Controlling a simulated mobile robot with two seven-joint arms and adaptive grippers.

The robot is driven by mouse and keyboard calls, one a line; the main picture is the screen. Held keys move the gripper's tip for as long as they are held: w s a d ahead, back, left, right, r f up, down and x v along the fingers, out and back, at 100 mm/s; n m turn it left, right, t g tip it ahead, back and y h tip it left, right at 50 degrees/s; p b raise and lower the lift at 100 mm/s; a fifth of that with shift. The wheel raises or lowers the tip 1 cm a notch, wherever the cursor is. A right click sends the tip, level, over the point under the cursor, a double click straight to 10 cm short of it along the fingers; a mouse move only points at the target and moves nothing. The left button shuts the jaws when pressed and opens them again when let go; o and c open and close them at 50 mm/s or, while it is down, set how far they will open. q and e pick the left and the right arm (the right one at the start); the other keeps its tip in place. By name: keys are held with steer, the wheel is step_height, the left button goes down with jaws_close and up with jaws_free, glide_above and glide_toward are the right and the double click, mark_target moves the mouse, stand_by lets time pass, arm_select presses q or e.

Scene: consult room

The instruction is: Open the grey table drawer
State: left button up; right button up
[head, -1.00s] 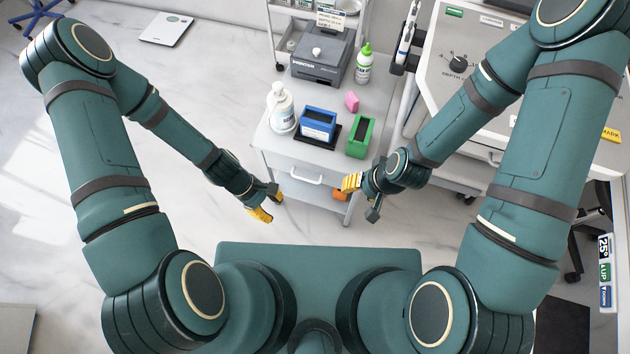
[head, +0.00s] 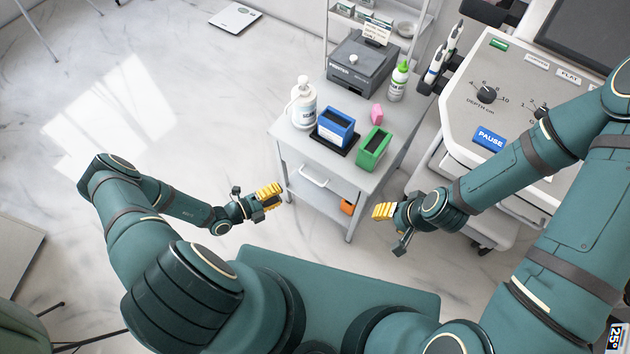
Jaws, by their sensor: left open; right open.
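The grey table (head: 285,133) stands ahead of me near the middle of the head view. Its drawer front (head: 332,186) faces me below the top and looks shut, with a pale bar handle (head: 314,177) on it. My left gripper (head: 270,194), with yellow finger pads, is open and empty, to the left of and a little below the handle, apart from it. My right gripper (head: 383,212) is open and empty, to the right of the table's near front leg, also apart from the drawer. Nothing hides the handle.
A console with a PAUSE button (head: 489,138) stands right. The left floor is mostly clear.

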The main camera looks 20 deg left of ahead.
mark_target(311, 179)
arm_select(q)
steer(key=b+x, duration=0.1)
steer(key=x, duration=1.2)
steer(key=shift+d+b, duration=0.25)
steer(key=shift+b, duration=0.15)
jaws_close()
